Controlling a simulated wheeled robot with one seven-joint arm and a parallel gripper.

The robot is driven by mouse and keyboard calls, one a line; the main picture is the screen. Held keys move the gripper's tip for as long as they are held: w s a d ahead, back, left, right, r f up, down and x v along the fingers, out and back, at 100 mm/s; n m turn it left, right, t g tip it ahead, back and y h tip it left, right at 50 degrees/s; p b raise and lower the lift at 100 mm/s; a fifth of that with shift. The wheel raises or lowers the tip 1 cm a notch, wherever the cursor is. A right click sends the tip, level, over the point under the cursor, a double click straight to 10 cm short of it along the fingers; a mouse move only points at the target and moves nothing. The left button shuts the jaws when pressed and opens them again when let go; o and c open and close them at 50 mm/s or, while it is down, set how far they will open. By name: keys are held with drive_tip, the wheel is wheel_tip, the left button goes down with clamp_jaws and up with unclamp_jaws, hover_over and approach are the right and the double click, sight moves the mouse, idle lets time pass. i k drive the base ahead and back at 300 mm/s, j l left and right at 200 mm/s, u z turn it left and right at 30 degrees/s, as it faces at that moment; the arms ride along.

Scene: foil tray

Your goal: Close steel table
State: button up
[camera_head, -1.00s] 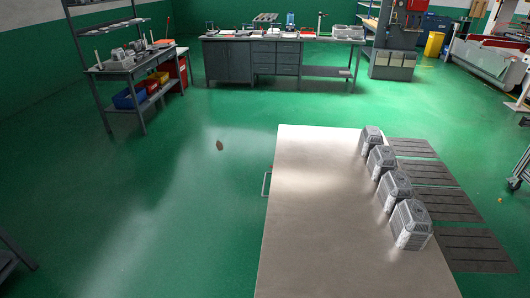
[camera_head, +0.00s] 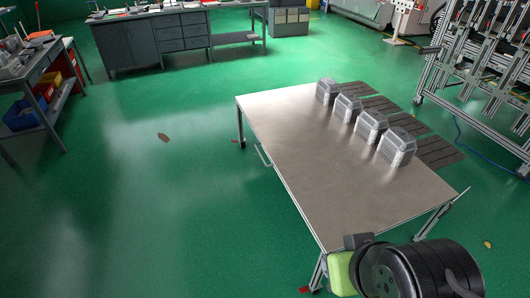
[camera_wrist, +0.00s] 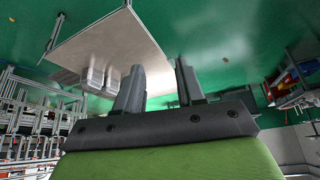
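The steel table (camera_head: 270,125) stands on the green floor right of the middle in the head view, with a bare grey top and legs. It also shows tilted in the wrist view (camera_wrist: 110,45). A thin handle (camera_head: 262,155) sits on its left edge. Several grey ribbed housings stand in a row along its right side, the nearest (camera_head: 397,147) at the right front. My gripper (camera_head: 357,241) is at the table's near edge in the head view; I cannot tell whether it touches. In the wrist view, its two fingers (camera_wrist: 158,80) are apart with nothing between them.
Dark slatted mats (camera_head: 435,150) lie on the floor right of the table. A metal frame rack (camera_head: 480,75) stands at the right. A workbench (camera_head: 150,40) is at the back, and a shelf bench (camera_head: 45,90) at the left.

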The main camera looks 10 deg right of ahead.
sight(340, 184)
drive_tip(key=j, duration=0.35)
drive_tip(key=i+j+u, duration=0.1)
drive_tip(key=j, duration=0.2)
drive_tip(key=i+j, duration=0.15)
drive_tip(key=j, duration=0.2)
drive_tip(key=i+j+u, duration=0.15)
drive_tip(key=i, duration=0.25)
drive_tip(key=i+j+u, duration=0.15)
drive_tip(key=i+j, duration=0.2)
drive_tip(key=i+j+u, duration=0.15)
drive_tip(key=i, duration=0.35)
drive_tip(key=i+l+u, duration=0.3)
drive_tip(key=i+l, duration=0.6)
drive_tip(key=l+u, duration=0.2)
drive_tip(key=l, duration=0.8)
